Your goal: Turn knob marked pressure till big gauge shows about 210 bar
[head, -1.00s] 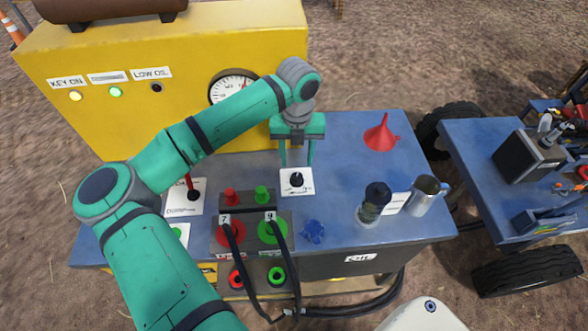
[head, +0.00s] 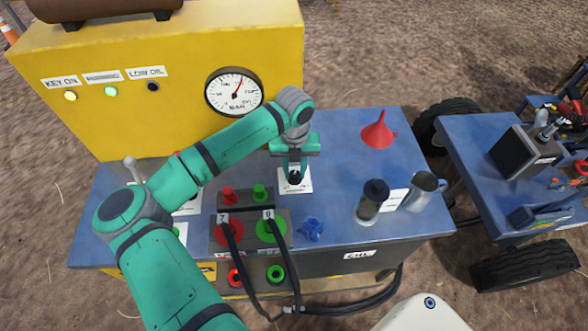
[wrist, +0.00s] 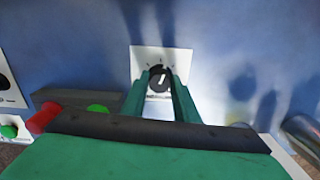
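The pressure knob (head: 295,177) is a small black knob on a white plate on the blue table. In the wrist view the knob (wrist: 160,77) shows a white pointer line tilted slightly right of straight up. My gripper (head: 295,176) is down over it from above, one finger on each side, and looks shut on it. The fingers hide the knob's sides. The big gauge (head: 234,92) on the yellow cabinet is in clear view. Its red-tipped needle points up and a little right. The scale numbers are too small to read surely.
Red and green hose couplings (head: 240,232) stand left of the knob. A blue handwheel (head: 311,229), a dark jar (head: 373,203), a metal mug (head: 424,191) and a red funnel (head: 378,131) stand to the right. The cabinet (head: 180,60) rises behind.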

